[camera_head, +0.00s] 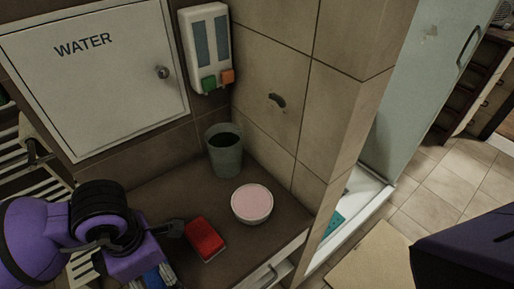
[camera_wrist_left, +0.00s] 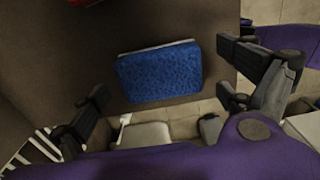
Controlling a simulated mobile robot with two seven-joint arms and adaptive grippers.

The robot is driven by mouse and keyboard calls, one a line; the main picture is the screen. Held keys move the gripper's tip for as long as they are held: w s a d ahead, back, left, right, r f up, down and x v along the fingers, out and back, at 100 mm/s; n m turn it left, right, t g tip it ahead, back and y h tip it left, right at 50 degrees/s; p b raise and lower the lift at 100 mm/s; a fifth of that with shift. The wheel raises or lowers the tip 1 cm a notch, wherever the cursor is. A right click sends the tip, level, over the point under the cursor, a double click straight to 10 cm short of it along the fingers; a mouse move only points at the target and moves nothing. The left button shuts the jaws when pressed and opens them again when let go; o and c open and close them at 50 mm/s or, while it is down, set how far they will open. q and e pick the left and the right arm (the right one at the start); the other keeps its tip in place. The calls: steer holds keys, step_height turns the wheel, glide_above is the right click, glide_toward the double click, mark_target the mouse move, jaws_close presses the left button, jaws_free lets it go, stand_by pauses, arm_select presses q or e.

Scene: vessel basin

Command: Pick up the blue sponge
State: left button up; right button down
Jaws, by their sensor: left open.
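The blue sponge (camera_wrist_left: 158,73) lies on the brown counter in the left wrist view, with a pale edge along its far side. In the head view only a small part of the blue sponge (camera_head: 152,279) shows, below my left gripper. My left gripper (camera_head: 165,232) is over the counter's front left part. In the left wrist view my left gripper (camera_wrist_left: 163,92) is open, its fingers wide apart to either side of the sponge. It holds nothing. How high the fingertips are above the counter is hard to tell. My right gripper is out of view.
A red sponge (camera_head: 205,238) lies close to the right of my left gripper. A pink-topped round bowl (camera_head: 252,203) and a grey-green cup (camera_head: 224,152) stand further back on the counter (camera_head: 170,195). A soap dispenser (camera_head: 207,50) and a WATER cabinet (camera_head: 95,75) are on the walls.

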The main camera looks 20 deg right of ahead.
arm_select(q)
steer(key=shift+f, duration=0.55)
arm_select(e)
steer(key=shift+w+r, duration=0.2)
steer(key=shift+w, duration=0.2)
arm_select(q)
steer(key=c, duration=0.8)
steer(key=shift+c, duration=0.2)
